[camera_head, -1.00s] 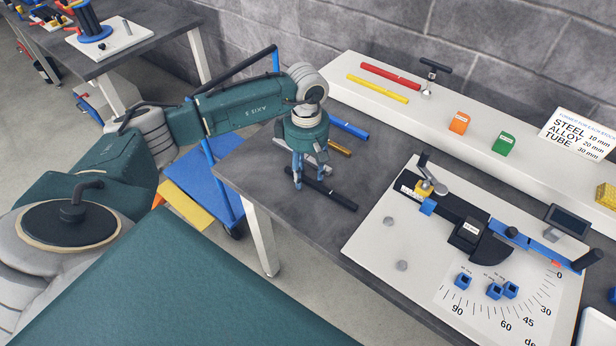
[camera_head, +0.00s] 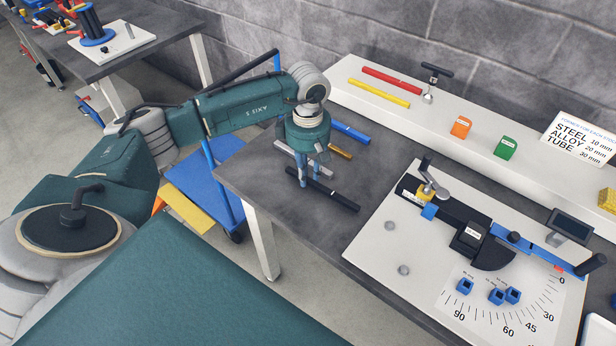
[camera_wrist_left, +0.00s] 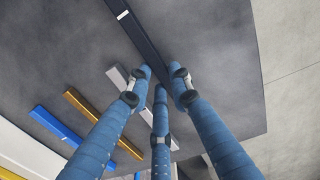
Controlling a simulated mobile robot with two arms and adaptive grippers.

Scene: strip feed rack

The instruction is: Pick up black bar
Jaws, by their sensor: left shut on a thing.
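The black bar (camera_head: 338,197) lies on the dark grey table near its left front part, with a small white mark along it. My left gripper (camera_head: 310,180) points down over the bar, left of its middle, and its blue fingers are shut on it. In the left wrist view the bar (camera_wrist_left: 140,36) runs from the top edge down between the fingertips (camera_wrist_left: 160,80), which partly hide it. I cannot see a clear gap between bar and table. My right gripper is not in view.
A blue bar (camera_head: 350,132), a brass bar (camera_head: 340,152) and a grey bar (camera_wrist_left: 118,77) lie behind the black one. A white board with a bending fixture (camera_head: 470,232) stands to the right. A white shelf (camera_head: 440,120) holds red and yellow bars.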

